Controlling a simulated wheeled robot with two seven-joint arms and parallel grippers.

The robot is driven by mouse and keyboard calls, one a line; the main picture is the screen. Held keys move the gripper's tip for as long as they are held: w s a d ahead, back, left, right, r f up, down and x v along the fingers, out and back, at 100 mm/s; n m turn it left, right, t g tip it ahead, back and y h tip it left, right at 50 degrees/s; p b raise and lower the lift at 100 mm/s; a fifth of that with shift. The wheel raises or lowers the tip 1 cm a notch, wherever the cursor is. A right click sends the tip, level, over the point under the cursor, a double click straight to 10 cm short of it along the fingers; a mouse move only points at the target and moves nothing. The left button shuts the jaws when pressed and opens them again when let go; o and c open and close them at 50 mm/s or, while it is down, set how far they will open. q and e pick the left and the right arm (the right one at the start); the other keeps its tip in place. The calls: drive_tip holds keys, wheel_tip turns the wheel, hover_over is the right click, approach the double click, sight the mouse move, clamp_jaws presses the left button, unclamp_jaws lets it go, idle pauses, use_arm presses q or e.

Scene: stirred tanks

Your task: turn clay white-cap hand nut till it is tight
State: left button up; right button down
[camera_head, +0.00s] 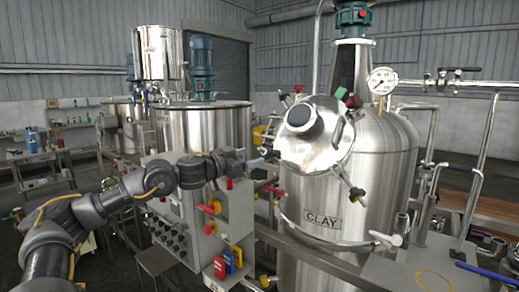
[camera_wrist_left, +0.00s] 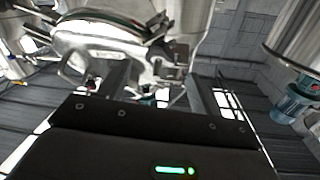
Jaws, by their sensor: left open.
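The steel tank (camera_head: 375,170) marked CLAY stands right of centre in the head view, with a round lid (camera_head: 318,150) on its upper left face. Hand nuts sit around the lid's rim. A small pale part (camera_head: 267,152) at the lid's left edge may be the white-cap nut; it is too small to be sure. My left gripper (camera_head: 264,160) is open beside that edge. In the left wrist view its two fingers (camera_wrist_left: 160,92) stand apart below the lid (camera_wrist_left: 105,40). I cannot tell whether a nut lies between them. My right gripper is not in view.
A grey control box (camera_head: 190,215) with knobs and switches stands below my left arm. Other hand nuts show at the lid's top left (camera_head: 298,90) and lower right (camera_head: 357,194). A gauge (camera_head: 382,80) and pipes rise at the right. A second tank (camera_head: 205,130) stands behind.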

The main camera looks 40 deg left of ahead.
sight(263, 153)
use_arm(q)
drive_tip(key=w, duration=0.1)
drive_tip(key=w+p, duration=0.1)
drive_tip(key=w, duration=0.3)
drive_tip(key=shift+d+p, duration=0.25)
drive_tip(key=shift+p, duration=0.15)
drive_tip(key=shift+w, duration=0.25)
drive_tip(key=c, duration=1)
